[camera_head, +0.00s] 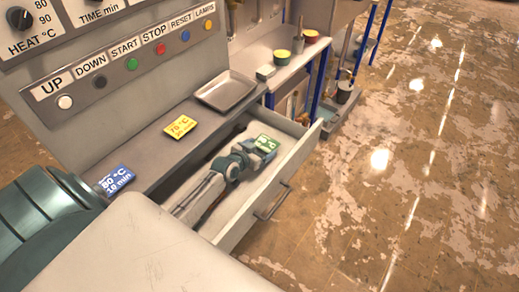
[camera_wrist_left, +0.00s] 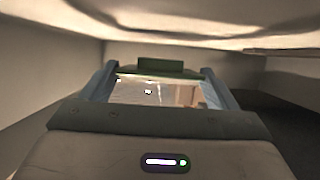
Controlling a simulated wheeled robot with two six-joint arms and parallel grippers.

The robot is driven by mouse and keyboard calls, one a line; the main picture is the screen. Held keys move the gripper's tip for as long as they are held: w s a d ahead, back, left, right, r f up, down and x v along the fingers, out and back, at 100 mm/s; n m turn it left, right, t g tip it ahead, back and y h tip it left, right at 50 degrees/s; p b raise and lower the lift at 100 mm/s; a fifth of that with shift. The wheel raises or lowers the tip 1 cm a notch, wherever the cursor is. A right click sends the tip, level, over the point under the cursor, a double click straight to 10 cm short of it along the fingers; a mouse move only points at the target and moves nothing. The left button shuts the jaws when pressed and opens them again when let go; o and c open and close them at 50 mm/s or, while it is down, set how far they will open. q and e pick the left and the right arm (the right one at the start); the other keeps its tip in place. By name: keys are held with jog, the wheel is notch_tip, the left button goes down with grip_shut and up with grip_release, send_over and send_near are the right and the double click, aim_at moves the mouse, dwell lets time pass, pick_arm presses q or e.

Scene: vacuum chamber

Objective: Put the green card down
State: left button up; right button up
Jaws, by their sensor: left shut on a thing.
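The green card (camera_head: 266,143) is inside the open drawer (camera_head: 293,168), near its far end. My left gripper (camera_head: 258,148) reaches into the drawer and is shut on the green card. In the left wrist view the card's green edge (camera_wrist_left: 167,67) shows between the tips of my left gripper (camera_wrist_left: 165,73), with the drawer walls around it. I cannot tell whether the card touches the drawer floor. My right gripper is not in view.
A yellow card (camera_head: 180,126) and a blue card (camera_head: 116,180) lie on the ledge below the control panel (camera_head: 130,60). A metal tray (camera_head: 226,91) sits farther along the ledge. The drawer walls stand close around my left gripper. Open floor (camera_head: 400,190) lies to the right.

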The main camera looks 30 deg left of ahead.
pick_arm(q)
jog(key=o, duration=0.9)
jog(key=shift+s+f, duration=0.1)
jog(key=shift+f, duration=0.15)
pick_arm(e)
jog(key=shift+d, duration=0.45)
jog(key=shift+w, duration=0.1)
pick_arm(q)
jog(key=shift+r+p, duration=0.5)
jog(key=shift+p, duration=0.2)
jog(key=v, duration=1.2)
jog(key=shift+r, duration=0.2)
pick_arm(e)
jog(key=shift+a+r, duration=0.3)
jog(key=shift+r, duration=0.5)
